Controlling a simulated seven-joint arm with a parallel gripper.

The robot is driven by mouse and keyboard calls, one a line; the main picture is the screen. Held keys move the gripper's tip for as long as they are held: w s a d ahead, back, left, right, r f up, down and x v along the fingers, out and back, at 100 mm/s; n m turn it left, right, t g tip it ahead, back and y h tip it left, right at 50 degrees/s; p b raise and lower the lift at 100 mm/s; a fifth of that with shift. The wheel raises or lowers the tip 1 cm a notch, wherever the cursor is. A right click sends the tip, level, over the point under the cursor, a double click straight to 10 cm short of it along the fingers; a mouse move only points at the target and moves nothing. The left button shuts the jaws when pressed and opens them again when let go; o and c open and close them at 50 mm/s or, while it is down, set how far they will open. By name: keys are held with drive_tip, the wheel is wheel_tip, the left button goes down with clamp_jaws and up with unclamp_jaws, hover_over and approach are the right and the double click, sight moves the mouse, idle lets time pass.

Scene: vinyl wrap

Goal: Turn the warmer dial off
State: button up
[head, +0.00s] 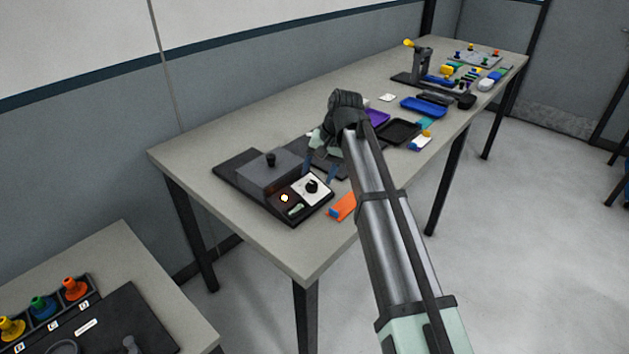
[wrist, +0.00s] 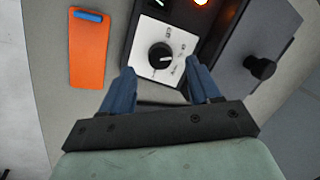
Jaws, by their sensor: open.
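The warmer (head: 262,172) is a dark box with a lidded top and a black knob, near the left end of the long table. Its dial (head: 311,186) is a black knob on a white plate on the front panel, beside a glowing light (head: 284,198) and a green switch (head: 296,209). In the wrist view the dial (wrist: 160,56) shows a white pointer line and small marks around it. My gripper (wrist: 160,88) is open and empty, with its blue fingers on either side just short of the dial, apart from it. In the head view my arm covers part of the gripper.
An orange scraper (wrist: 89,48) with a blue edge lies on the table beside the warmer. Black, purple and blue trays (head: 424,107) stand farther along. A second table (head: 150,272) with coloured knobs is at lower left. The table's left end is clear.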

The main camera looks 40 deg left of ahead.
sight(313, 183)
drive_tip(key=shift+x, duration=1.9)
drive_tip(key=shift+c, duration=0.4)
drive_tip(key=c, duration=0.9)
drive_tip(key=shift+c, duration=0.2)
drive_tip(key=shift+n, duration=0.4)
drive_tip(key=n, duration=0.4)
drive_tip(key=shift+n+t+h, duration=0.4)
drive_tip(key=n, duration=0.2)
drive_tip(key=n+t, duration=0.1)
drive_tip(key=n, duration=0.2)
drive_tip(key=shift+s+a+n, duration=0.1)
drive_tip(key=shift+s+n, duration=0.05)
drive_tip(key=shift+n, duration=0.45)
